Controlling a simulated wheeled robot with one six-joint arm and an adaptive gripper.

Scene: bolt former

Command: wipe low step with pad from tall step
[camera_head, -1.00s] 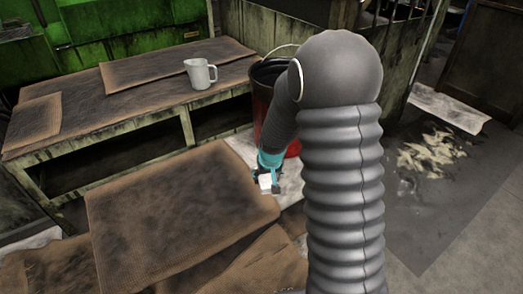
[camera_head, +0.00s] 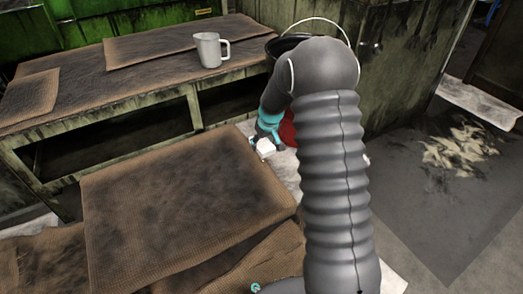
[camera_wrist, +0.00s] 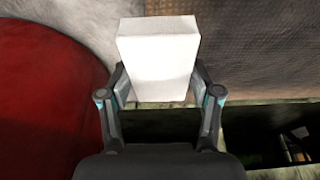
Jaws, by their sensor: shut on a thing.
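The pad is a white block (camera_head: 265,146), held between the fingers of my gripper (camera_head: 262,140). In the wrist view the pad (camera_wrist: 157,57) fills the space between the two fingertips of my gripper (camera_wrist: 160,80). The low step (camera_head: 180,215) is in front, covered with a stained brown mat. My gripper is near its back right edge; I cannot tell whether the pad touches it. The tall step (camera_head: 150,75) stands behind, with brown mats and a green-grey wooden frame. The pad's underside is hidden.
A white mug (camera_head: 210,50) stands on the tall step. A red bucket (camera_wrist: 45,100) is close to the left of my gripper in the wrist view, mostly hidden behind my arm in the head view. A dark stained floor patch (camera_head: 455,210) lies right.

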